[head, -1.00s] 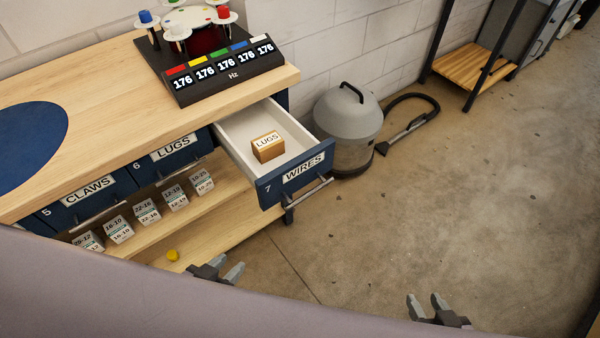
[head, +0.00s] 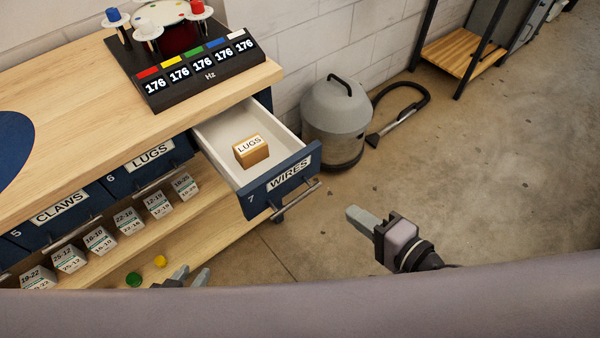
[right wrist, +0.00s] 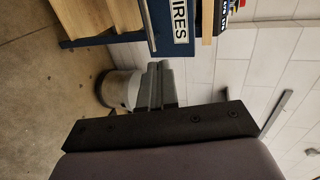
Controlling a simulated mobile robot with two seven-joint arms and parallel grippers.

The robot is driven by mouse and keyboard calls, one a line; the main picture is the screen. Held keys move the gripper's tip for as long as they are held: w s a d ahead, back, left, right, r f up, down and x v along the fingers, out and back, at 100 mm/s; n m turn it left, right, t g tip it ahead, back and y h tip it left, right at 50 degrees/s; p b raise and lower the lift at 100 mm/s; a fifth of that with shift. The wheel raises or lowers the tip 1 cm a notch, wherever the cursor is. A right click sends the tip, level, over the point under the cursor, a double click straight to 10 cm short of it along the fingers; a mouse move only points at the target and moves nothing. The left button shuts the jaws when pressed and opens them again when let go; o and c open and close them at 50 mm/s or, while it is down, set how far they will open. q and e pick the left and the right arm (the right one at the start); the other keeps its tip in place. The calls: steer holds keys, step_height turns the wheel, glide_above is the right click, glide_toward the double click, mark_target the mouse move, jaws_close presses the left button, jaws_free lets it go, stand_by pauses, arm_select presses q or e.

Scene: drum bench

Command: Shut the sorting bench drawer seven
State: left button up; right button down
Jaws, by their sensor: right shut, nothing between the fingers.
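Drawer seven (head: 279,189), blue-fronted and labelled WIRES, stands pulled out at the right end of the bench. A small box labelled LUGS (head: 250,151) lies inside it. The drawer's bar handle (head: 297,199) runs along its front. My right gripper (head: 350,213) is shut and empty, to the right of the drawer front and apart from it. In the right wrist view its fingers (right wrist: 157,85) point toward the WIRES front (right wrist: 181,22). My left gripper (head: 190,276) is low in front of the bench, its fingers apart and nothing seen between them.
Shut drawers five (head: 60,215) and six (head: 148,165) are left of drawer seven. Small labelled boxes (head: 128,220) stand on the shelf below. A vacuum cleaner (head: 335,125) stands by the wall behind the drawer. The floor (head: 480,190) at right is clear.

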glide_toward(301, 173)
steer(key=x, duration=0.5)
steer(key=shift+f, duration=0.2)
arm_select(q)
steer(key=shift+r, duration=0.15)
arm_select(e)
steer(key=shift+w+a, duration=0.45)
steer(key=shift+w, duration=0.05)
